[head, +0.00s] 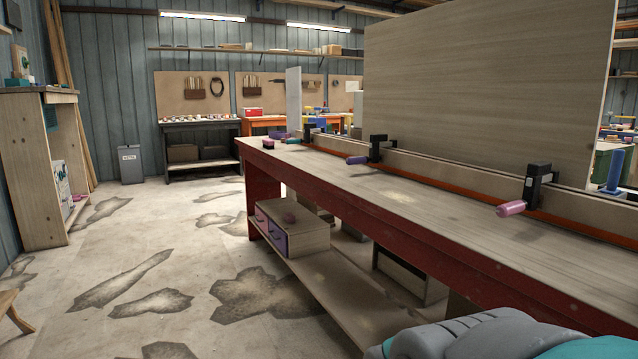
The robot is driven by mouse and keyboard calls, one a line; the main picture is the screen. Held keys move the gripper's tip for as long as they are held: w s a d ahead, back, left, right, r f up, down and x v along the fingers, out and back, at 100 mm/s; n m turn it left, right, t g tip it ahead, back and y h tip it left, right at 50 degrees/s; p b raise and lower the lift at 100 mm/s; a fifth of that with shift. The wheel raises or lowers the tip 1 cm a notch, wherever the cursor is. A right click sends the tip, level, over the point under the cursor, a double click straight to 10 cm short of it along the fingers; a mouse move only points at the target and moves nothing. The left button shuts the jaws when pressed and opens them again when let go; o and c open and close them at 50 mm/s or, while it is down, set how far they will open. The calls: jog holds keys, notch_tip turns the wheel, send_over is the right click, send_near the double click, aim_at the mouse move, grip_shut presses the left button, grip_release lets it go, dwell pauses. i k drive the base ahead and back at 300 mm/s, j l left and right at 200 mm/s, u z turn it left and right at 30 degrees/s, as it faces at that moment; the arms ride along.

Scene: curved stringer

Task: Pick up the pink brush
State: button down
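No object is clear enough to be named the pink brush with certainty. A small pink object (268,143) lies on the far left end of the long red workbench (420,215), near its corner. Another small pinkish object (289,217) lies on top of a wooden drawer box (305,240) on the bench's lower shelf. Both are too small to tell their shape. My gripper is not in view; only a grey and teal part of my own body shows at the bottom right.
A wooden cabinet (38,165) stands at the left, a grey bin (130,164) at the back. The stained concrete floor left of the bench is open.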

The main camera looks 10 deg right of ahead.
aim_at(267, 144)
jog(key=i+j, duration=0.15)
jog(key=i, duration=0.5)
jog(key=i+j+z, duration=0.1)
jog(key=i, duration=0.5)
